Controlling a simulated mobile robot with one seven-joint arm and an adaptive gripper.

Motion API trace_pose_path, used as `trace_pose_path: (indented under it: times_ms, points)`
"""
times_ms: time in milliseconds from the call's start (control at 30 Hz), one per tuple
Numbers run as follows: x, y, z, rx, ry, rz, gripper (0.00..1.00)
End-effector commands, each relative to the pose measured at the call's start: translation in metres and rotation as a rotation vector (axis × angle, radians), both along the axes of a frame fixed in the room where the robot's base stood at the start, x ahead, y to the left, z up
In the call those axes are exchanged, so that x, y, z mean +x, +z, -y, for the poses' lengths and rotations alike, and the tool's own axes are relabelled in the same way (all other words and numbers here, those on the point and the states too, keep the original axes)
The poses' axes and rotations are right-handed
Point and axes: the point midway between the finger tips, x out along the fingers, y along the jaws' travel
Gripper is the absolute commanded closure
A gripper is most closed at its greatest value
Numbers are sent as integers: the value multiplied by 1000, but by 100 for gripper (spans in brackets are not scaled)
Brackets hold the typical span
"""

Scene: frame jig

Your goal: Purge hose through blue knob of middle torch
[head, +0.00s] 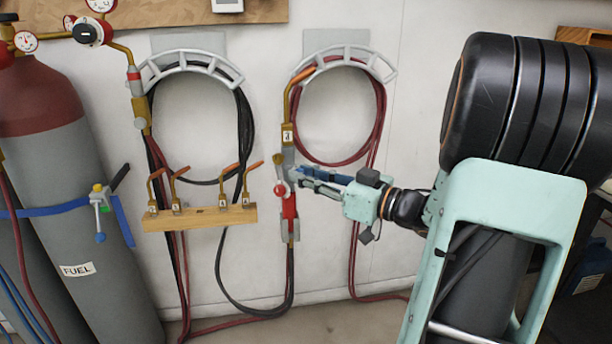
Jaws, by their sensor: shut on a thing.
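A torch hangs upright on the wall, with a brass neck (288,112), a grey body and a red lower part (290,207). A red knob (281,190) sits on its left side. My gripper (294,174) reaches in from the right, its jaws shut at the right side of the torch body, on the side opposite the red knob. The part between the fingertips is hidden by them; by its place it is the blue knob. The hoses (290,265) run down from the torch's lower end. I cannot make out any flow or knob position.
A wooden rack (225,217) with several brass tips stands left of the torch. Coiled hoses hang on grey wall hangers (190,57). A grey FUEL cylinder (85,225) with a blue strap stands at far left. My arm covers the right side.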

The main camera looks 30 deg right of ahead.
Motion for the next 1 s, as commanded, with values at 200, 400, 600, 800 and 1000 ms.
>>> trace_pose_path:
  times_ms: [200, 400, 600, 800, 1000]
  points:
    - [0, -1, 0, -61, 1, 32, 100]
    - [0, -2, -1, -234, 1, 125, 100]
    - [0, -1, -1, -347, 0, 187, 100]
    - [-1, 0, -1, -362, -1, 194, 100]
    - [-1, 0, -1, -361, 0, 193, 75]
